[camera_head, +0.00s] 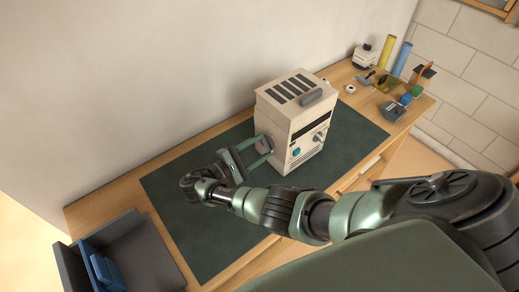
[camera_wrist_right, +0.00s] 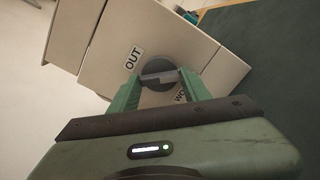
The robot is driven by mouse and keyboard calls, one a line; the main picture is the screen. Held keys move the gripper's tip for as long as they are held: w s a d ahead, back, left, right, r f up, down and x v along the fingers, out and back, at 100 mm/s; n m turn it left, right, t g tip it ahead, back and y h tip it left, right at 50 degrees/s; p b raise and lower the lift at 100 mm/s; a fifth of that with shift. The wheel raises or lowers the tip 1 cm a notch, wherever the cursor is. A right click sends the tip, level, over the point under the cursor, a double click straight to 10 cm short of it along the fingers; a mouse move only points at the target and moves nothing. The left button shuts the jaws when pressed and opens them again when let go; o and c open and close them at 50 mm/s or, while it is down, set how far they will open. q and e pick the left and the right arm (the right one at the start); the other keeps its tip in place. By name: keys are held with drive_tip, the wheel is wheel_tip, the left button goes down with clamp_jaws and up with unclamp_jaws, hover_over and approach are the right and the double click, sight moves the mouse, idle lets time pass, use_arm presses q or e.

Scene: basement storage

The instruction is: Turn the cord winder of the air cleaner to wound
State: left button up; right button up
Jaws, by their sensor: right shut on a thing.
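The air cleaner (camera_head: 295,120) is a cream box with a slotted top and a dark handle, standing on a dark green mat. Its cord winder (camera_head: 264,141) is a dark round knob on its left side face. In the right wrist view the cord winder (camera_wrist_right: 162,66) has a raised bar across it. The label "OUT" (camera_wrist_right: 133,59) is at its upper left; a label starting "WO" (camera_wrist_right: 180,97) at its lower right is partly hidden by a finger. My right gripper (camera_head: 263,153) is shut on the knob, its fingers either side of the bar. My left gripper is out of view.
A dark grey open bin (camera_head: 145,250) with a blue item stands at the bench's near left. Rolls, a small white device (camera_head: 364,57) and other small items crowd the far right end. The wall runs close behind.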

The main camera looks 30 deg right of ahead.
drive_tip(key=m, duration=0.1)
drive_tip(key=m+b, duration=0.1)
drive_tip(key=m, duration=0.1)
drive_tip(key=shift+f+m, duration=0.2)
drive_tip(key=shift+m, duration=0.1)
drive_tip(key=shift+r+m+b, duration=0.1)
drive_tip(key=shift+m+b, duration=1.15)
drive_tip(key=shift+m, duration=0.95)
drive_tip(key=o, duration=1.4)
drive_tip(key=shift+c, duration=0.2)
drive_tip(key=a+b, duration=0.2)
drive_tip(key=a, duration=0.6)
drive_tip(key=shift+s, duration=0.3)
